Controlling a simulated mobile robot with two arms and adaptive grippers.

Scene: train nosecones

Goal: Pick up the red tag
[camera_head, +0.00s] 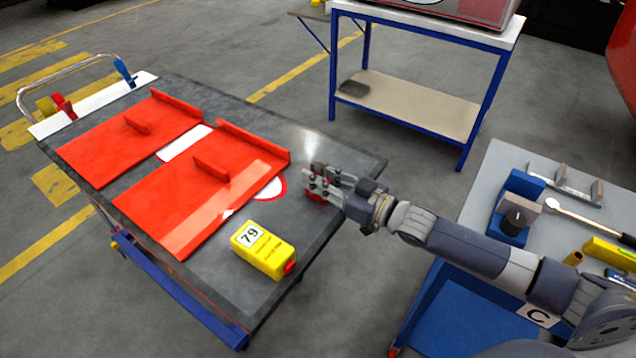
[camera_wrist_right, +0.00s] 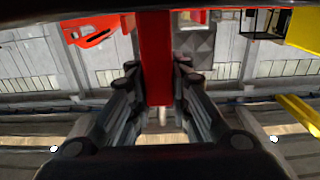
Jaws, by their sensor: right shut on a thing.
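The red tag (camera_wrist_right: 155,60) is a flat red strip between the two fingers of my right gripper (camera_wrist_right: 155,85) in the right wrist view. In the head view my right gripper (camera_head: 318,182) is over the right part of the dark cart top, shut on the tag. Only small red bits of the tag (camera_head: 316,198) show around the fingers there; the rest is hidden. I cannot tell whether the tag touches the cart top. My left gripper is not in view.
Two red panels (camera_head: 130,150) with upright ribs lie on the dark cart top (camera_head: 345,150). A yellow box marked 79 (camera_head: 262,252) stands near its front edge. A blue-framed table (camera_head: 425,100) is behind. A grey tool bench (camera_head: 480,195) is at right.

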